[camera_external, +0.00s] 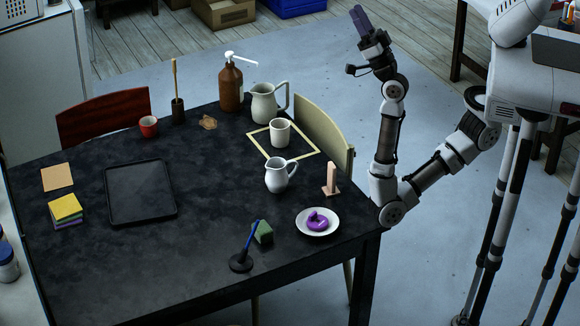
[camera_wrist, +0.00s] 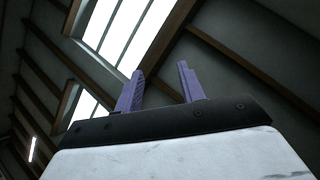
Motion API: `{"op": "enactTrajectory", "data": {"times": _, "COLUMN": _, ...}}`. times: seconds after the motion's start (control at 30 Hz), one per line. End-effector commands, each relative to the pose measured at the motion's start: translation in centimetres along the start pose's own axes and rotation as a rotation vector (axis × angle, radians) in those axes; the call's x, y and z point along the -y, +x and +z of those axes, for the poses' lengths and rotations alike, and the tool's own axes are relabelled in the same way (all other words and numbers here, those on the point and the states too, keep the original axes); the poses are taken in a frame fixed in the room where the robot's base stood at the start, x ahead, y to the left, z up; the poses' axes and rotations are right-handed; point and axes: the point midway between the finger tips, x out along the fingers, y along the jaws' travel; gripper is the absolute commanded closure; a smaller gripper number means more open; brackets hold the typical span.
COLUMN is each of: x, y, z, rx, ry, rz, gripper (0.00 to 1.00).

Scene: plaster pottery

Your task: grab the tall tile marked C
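A small upright pinkish-beige block (camera_external: 331,179) stands on the black table near its right edge. It is the only tall tile-like piece I see, but no letter C can be read on it at this size. My gripper (camera_external: 360,18) is raised high above and to the right of the table, well away from the block, with its purple fingers pointing up. In the wrist view my gripper (camera_wrist: 160,86) has its two fingers apart with nothing between them.
Close to the block are a white plate (camera_external: 302,230) with a purple ring (camera_external: 317,220) and a white jug (camera_external: 279,177). A chair (camera_external: 322,131) borders the right side.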

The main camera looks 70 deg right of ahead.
Motion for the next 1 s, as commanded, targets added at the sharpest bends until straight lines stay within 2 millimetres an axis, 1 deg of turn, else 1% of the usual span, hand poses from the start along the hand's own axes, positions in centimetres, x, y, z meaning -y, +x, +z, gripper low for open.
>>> {"op": "enactTrajectory", "data": {"times": 0.03, "x": -4.0, "y": 1.6, "z": 2.4, "rx": 0.103, "ry": -0.036, "rz": 0.124, "gripper": 0.61}}
{"op": "enactTrajectory", "data": {"times": 0.07, "x": -6.6, "y": 2.2, "z": 4.0, "rx": 0.175, "ry": -0.058, "rz": 0.199, "gripper": 0.61}}
{"op": "enactTrajectory", "data": {"times": 0.1, "x": -9.8, "y": 2.6, "z": 6.4, "rx": 0.277, "ry": -0.079, "rz": 0.296, "gripper": 0.61}}
{"op": "enactTrajectory", "data": {"times": 0.17, "x": -14.6, "y": 2.0, "z": 10.1, "rx": 0.441, "ry": -0.097, "rz": 0.438, "gripper": 0.61}}
{"op": "enactTrajectory", "data": {"times": 0.2, "x": -17.5, "y": 1.0, "z": 12.6, "rx": 0.558, "ry": -0.1, "rz": 0.531, "gripper": 0.61}}
{"op": "enactTrajectory", "data": {"times": 0.27, "x": -21.1, "y": -1.4, "z": 16.4, "rx": 0.745, "ry": -0.092, "rz": 0.66, "gripper": 0.61}}
{"op": "enactTrajectory", "data": {"times": 0.3, "x": -23.0, "y": -3.6, "z": 18.9, "rx": 0.876, "ry": -0.081, "rz": 0.74, "gripper": 0.61}}
{"op": "enactTrajectory", "data": {"times": 0.37, "x": -24.9, "y": -7.6, "z": 22.4, "rx": 1.08, "ry": -0.055, "rz": 0.849, "gripper": 0.61}}
{"op": "enactTrajectory", "data": {"times": 0.4, "x": -25.6, "y": -10.5, "z": 24.4, "rx": 1.221, "ry": -0.035, "rz": 0.915, "gripper": 0.61}}
{"op": "enactTrajectory", "data": {"times": 0.47, "x": -25.6, "y": -15.1, "z": 27.0, "rx": 1.434, "ry": -0.002, "rz": 0.997, "gripper": 0.61}}
{"op": "enactTrajectory", "data": {"times": 0.5, "x": -25.0, "y": -18.0, "z": 28.2, "rx": 1.57, "ry": 0.018, "rz": 1.04, "gripper": 0.61}}
{"op": "enactTrajectory", "data": {"times": 0.53, "x": -24.5, "y": -20.1, "z": 28.9, "rx": 1.667, "ry": 0.032, "rz": 1.068, "gripper": 0.61}}
{"op": "enactTrajectory", "data": {"times": 0.57, "x": -23.8, "y": -22.0, "z": 29.4, "rx": 1.757, "ry": 0.045, "rz": 1.09, "gripper": 0.61}}
{"op": "enactTrajectory", "data": {"times": 0.6, "x": -22.8, "y": -24.2, "z": 29.8, "rx": 1.871, "ry": 0.058, "rz": 1.114, "gripper": 0.61}}
{"op": "enactTrajectory", "data": {"times": 0.7, "x": -20.4, "y": -28.3, "z": 30.1, "rx": 2.088, "ry": 0.08, "rz": 1.149, "gripper": 0.61}}
{"op": "enactTrajectory", "data": {"times": 0.8, "x": -18.9, "y": -30.4, "z": 29.9, "rx": 2.213, "ry": 0.085, "rz": 1.163, "gripper": 0.61}}
{"op": "enactTrajectory", "data": {"times": 0.83, "x": -18.7, "y": -30.8, "z": 29.8, "rx": 2.234, "ry": 0.085, "rz": 1.165, "gripper": 0.61}}
{"op": "enactTrajectory", "data": {"times": 0.93, "x": -18.6, "y": -31.9, "z": 30.1, "rx": 2.264, "ry": 0.085, "rz": 1.17, "gripper": 0.61}}
{"op": "enactTrajectory", "data": {"times": 1.0, "x": -18.8, "y": -32.8, "z": 30.7, "rx": 2.263, "ry": 0.085, "rz": 1.171, "gripper": 0.61}}
